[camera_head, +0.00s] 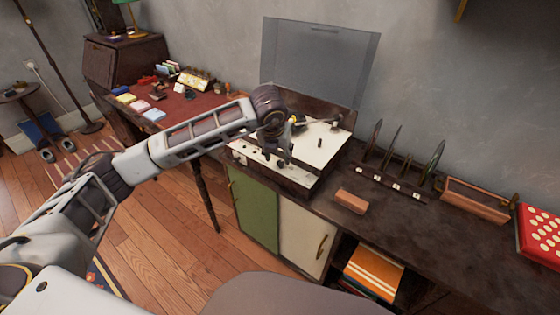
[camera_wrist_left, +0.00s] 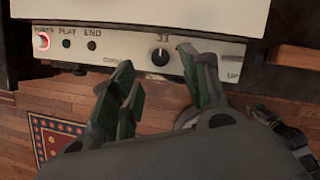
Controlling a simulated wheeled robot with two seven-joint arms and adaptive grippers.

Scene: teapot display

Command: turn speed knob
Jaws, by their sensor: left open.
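The record player (camera_head: 312,148) stands on the cabinet with its clear lid (camera_head: 318,62) raised. Its pale front panel shows in the left wrist view (camera_wrist_left: 115,50). The speed knob (camera_wrist_left: 160,56) is a small dark round knob under the number 33. My left gripper (camera_head: 278,150) is over the front edge of the player. In the left wrist view my left gripper (camera_wrist_left: 162,78) is open, its green-grey fingers spread to either side below the knob. The right finger overlaps the panel beside the knob. I see no contact with the knob. My right gripper is not in view.
On the panel are a lit red power button (camera_wrist_left: 42,41) and the PLAY (camera_wrist_left: 68,44) and END (camera_wrist_left: 92,45) buttons. Right of the player are a brown block (camera_head: 352,201), a rack of discs (camera_head: 385,182) and a red box (camera_head: 538,232). A desk (camera_head: 205,112) stands left.

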